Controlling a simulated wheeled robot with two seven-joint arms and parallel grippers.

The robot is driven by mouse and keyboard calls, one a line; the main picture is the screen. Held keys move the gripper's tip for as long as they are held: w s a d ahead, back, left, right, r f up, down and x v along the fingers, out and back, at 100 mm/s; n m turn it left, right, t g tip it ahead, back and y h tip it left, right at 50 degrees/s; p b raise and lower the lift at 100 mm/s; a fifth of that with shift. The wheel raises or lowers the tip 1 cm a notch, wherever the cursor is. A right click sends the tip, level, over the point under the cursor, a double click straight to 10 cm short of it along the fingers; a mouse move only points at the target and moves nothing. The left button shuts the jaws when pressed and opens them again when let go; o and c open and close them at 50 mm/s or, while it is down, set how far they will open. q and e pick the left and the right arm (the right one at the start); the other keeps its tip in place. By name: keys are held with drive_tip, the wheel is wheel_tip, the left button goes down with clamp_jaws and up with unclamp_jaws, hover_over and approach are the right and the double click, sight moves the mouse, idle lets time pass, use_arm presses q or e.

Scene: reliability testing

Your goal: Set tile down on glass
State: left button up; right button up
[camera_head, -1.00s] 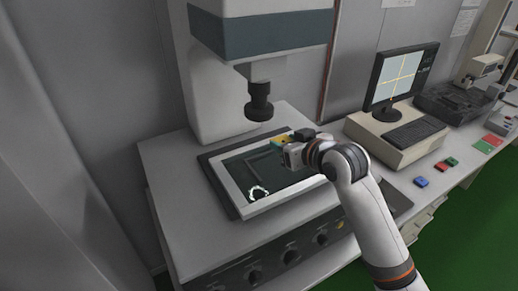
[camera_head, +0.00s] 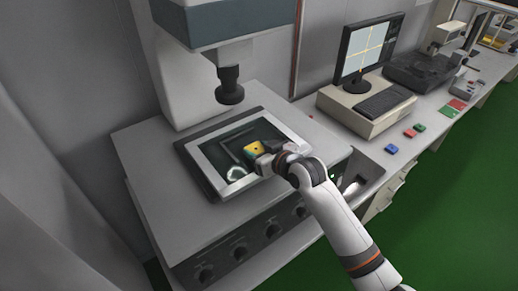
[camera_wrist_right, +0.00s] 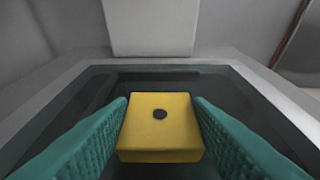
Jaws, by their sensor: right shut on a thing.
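A yellow tile (camera_head: 254,148) with a dark dot on top is between the fingers of my right gripper (camera_head: 258,151). The gripper is shut on it, over the dark glass (camera_head: 226,143) of the instrument's stage, which has a light frame. In the right wrist view the yellow tile (camera_wrist_right: 160,128) sits between the two teal fingers (camera_wrist_right: 160,135) with the dark glass (camera_wrist_right: 100,88) around and behind it. I cannot tell whether the tile touches the glass. My left gripper is not in view.
The instrument's dark lens (camera_head: 229,88) hangs above the back of the stage. To the right are a monitor (camera_head: 369,48), a keyboard (camera_head: 384,101) and small coloured blocks (camera_head: 391,149).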

drive_tip(key=shift+f, duration=0.15)
drive_tip(key=o, duration=0.8)
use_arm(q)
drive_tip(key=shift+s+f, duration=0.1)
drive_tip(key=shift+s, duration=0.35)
use_arm(e)
drive_tip(key=shift+o, duration=1)
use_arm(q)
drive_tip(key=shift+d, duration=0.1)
use_arm(e)
drive_tip(key=shift+r, duration=0.2)
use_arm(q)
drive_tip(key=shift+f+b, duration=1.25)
use_arm(e)
drive_tip(key=v, duration=1.2)
